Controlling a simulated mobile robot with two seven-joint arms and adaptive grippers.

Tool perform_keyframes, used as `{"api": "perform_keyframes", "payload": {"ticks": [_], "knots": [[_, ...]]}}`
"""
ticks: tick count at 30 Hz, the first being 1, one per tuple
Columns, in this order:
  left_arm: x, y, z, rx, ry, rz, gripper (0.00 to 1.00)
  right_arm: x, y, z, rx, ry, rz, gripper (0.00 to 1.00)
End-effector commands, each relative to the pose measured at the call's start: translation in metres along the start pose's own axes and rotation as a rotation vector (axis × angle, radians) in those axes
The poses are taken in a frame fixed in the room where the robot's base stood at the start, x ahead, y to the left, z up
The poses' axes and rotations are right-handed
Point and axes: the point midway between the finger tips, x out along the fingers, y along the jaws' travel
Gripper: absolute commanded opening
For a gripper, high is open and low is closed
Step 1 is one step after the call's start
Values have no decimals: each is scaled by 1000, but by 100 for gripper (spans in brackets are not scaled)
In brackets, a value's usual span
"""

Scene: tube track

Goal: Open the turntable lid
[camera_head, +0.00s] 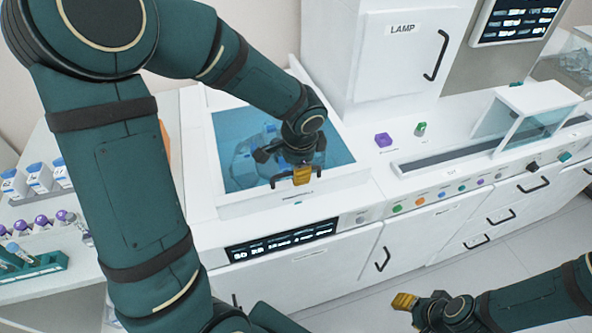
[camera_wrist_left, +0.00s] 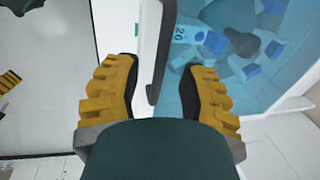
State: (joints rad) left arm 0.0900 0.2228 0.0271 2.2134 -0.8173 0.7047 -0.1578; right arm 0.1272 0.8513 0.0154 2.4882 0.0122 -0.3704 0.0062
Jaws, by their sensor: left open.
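The turntable lid (camera_head: 232,128) is a blue see-through pane in a white frame, lying down over a white box; blurred white and blue items show beneath it. In the left wrist view the blue pane (camera_wrist_left: 290,75) fills the upper right. A dark bar handle (camera_head: 280,180) is at the lid's front edge. My left gripper (camera_head: 302,174) is open above that edge. In the left wrist view the handle (camera_wrist_left: 162,50) runs between the spread yellow fingers of my left gripper (camera_wrist_left: 160,88), with gaps on both sides. My right gripper (camera_head: 404,301) is low at the front, away from the lid.
A white cabinet marked LAMP (camera_head: 372,50) stands behind to the right. A purple block (camera_head: 383,140) and a green-topped piece (camera_head: 421,129) sit on the counter. A tube rack (camera_head: 35,267) and bottles (camera_head: 38,178) are at the left. A display panel (camera_head: 283,241) is below the lid.

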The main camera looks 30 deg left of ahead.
Motion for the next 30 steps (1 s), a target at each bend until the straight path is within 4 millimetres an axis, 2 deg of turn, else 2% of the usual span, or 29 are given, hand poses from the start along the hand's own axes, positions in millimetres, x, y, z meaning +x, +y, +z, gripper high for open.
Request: {"api": "perform_keyframes", "payload": {"ticks": [4,13,14,15,17,30], "knots": [[9,0,0,-2,0,1,41,2,1,1,-1,-2,0,47],[10,0,0,-2,1,1,41,2,1,1,-1,-2,0,47],[10,0,0,-2,1,1,37,2,1,1,-1,-2,0,47],[10,0,0,-2,1,1,23,2,1,1,-1,-2,0,47],[10,0,0,-1,1,1,2,2,1,1,-1,-2,0,47],[12,1,1,-1,-2,4,0,2,1,1,-1,-2,0,47]]}}
